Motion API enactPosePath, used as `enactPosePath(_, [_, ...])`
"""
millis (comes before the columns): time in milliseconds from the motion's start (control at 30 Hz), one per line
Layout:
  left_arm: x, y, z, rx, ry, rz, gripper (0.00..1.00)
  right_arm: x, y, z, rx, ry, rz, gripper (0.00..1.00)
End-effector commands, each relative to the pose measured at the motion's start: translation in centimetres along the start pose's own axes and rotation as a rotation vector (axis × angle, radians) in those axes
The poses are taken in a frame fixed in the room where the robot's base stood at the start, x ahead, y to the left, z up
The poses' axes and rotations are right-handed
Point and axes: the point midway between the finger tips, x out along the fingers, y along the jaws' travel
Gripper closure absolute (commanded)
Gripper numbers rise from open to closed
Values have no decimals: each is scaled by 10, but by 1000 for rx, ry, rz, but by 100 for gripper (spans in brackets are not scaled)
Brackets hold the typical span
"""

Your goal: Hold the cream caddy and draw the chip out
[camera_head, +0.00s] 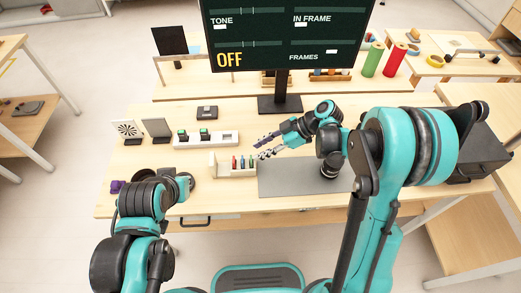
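A cream caddy (224,173) stands near the front middle of the table, with a taller wall at its left end. Several small coloured chips stand upright in it, among them a red one (234,161) and a dark one (250,161). My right gripper (262,147) is just above and behind the caddy's right end, pointing left. Its two fingers are apart, with nothing visible between them. My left gripper (118,187) is low at the table's left side, apart from the caddy. Only its purple tip area shows, and my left arm hides the rest.
A grey mat (304,177) lies right of the caddy. A white block with green-topped switches (206,139) is behind it. A monitor (281,104) stands at the back. Small panels (157,129) stand at the left, and a dark box (474,150) is at the right.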

Motion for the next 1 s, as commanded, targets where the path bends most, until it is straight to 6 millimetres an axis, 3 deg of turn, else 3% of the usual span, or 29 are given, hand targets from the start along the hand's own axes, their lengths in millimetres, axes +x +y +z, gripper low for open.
enactPosePath(33, [0, 0, 0, 0, 0, 0, 84, 3, 2, 3, -22, 12, -9, 66])
enactPosePath(267, [1, 1, -3, 30, -13, 2, 24, 6, 2, 3, -53, 28, -18, 66])
enactPosePath(467, [11, 5, -22, 234, -92, 18, 24, 6, 2, 3, -51, 27, -18, 66])
enactPosePath(667, [35, 12, -46, 549, -211, 73, 24, 6, 2, 3, -50, 26, -17, 66])
enactPosePath(1000, [100, 28, -71, 1079, -386, 250, 24, 6, 2, 3, -50, 26, -17, 66])
